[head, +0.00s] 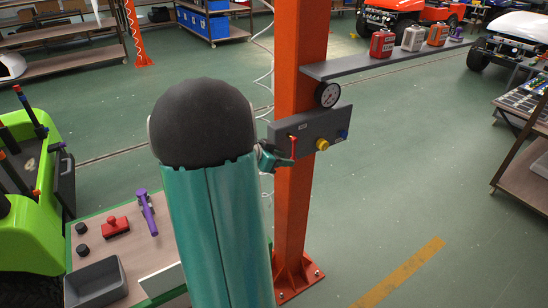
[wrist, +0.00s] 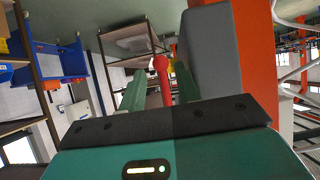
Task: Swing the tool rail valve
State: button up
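The red valve lever (head: 293,147) is on the left part of the grey panel box (head: 325,128), which is fixed to an orange post (head: 291,200). My teal gripper (head: 274,158) is at the panel's left side, close to the lever. In the wrist view the lever (wrist: 162,68) shows as a red rod with a rounded end, standing between my two green fingers (wrist: 160,88). Gaps seem to show on both sides of it, so the fingers look open around it. The panel's grey side (wrist: 210,50) is just right of the fingers. My arm hides part of the scene left of the post.
The panel also carries a yellow knob (head: 322,144) and a blue knob (head: 343,134), with a pressure gauge (head: 328,95) above. A grey shelf (head: 350,66) holds several canisters. A work table (head: 112,250) stands lower left.

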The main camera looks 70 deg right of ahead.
jog(key=x, duration=0.2)
jog(key=shift+s+d+f, duration=0.15)
jog(key=shift+s, duration=0.05)
jog(key=shift+s+d+f, duration=0.1)
jog(key=shift+d+f, duration=0.05)
jog(key=shift+d, duration=0.1)
jog(key=shift+c, duration=0.6)
jog(key=c, duration=0.4)
jog(key=shift+a, duration=0.15)
jog(key=shift+w+a+r, duration=0.25)
jog(key=shift+w+a, duration=0.5)
jog(key=shift+w, duration=0.05)
jog(key=shift+a, duration=0.1)
